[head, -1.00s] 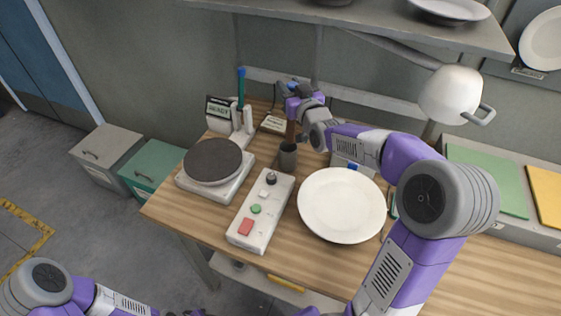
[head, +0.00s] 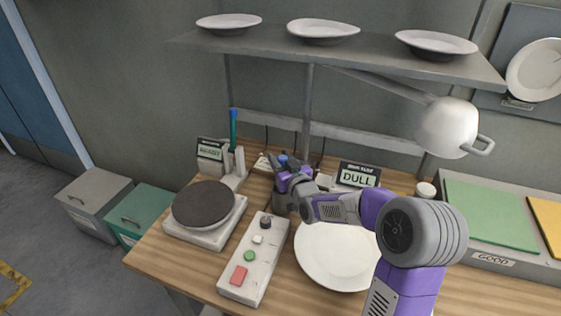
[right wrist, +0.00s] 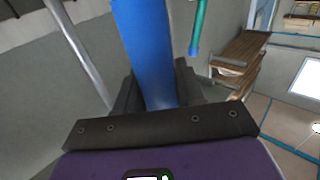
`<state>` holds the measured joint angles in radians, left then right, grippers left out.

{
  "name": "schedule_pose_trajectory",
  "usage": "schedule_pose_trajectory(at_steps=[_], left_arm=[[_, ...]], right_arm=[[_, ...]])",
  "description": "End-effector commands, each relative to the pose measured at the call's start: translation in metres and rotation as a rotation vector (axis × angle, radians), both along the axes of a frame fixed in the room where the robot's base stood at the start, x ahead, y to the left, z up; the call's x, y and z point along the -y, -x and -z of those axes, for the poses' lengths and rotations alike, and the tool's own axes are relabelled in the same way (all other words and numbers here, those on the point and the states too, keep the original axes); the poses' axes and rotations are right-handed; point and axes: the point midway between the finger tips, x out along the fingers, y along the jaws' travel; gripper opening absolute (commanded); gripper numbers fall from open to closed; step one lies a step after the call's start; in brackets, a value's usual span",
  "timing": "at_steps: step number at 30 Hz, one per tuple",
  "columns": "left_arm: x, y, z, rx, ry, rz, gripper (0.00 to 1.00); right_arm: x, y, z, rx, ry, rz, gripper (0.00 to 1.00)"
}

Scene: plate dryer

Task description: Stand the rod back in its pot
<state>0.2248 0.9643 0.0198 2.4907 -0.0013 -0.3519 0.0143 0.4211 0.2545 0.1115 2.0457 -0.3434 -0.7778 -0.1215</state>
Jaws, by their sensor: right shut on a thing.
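My right gripper (head: 293,180) is shut on a rod with a blue upper end (head: 283,159). In the right wrist view the blue rod (right wrist: 148,50) stands up between the fingers. The dark grey pot (head: 281,203) is directly below the gripper and partly hidden by it. The rod's lower part is hidden, so I cannot tell how deep it sits in the pot. My left gripper is out of view.
A white plate (head: 334,262) lies close under my right forearm. A button panel (head: 250,279), a round dark-topped unit (head: 203,205) and a white holder with a teal rod (head: 233,130) stand left. A DULL sign (head: 359,177) is behind; a shelf (head: 340,57) hangs above.

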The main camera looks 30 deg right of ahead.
Motion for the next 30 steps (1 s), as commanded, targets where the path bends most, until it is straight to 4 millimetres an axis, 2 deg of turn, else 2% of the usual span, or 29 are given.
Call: schedule_pose_trajectory(at_steps=[10,11,15,27,30], left_arm=[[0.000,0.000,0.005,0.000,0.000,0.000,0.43],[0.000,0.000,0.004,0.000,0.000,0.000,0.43],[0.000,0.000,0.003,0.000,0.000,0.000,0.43],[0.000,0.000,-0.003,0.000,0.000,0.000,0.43],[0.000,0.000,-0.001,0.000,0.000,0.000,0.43]], right_arm=[[0.000,0.000,0.003,0.002,0.000,0.000,0.00],[0.000,0.000,0.002,0.000,0.000,0.000,0.42],[0.000,0.000,0.001,0.000,0.000,0.000,0.63],[0.000,0.000,-0.003,0.000,0.000,0.000,0.63],[-0.001,0.015,-0.002,0.001,0.002,0.001,0.63]])
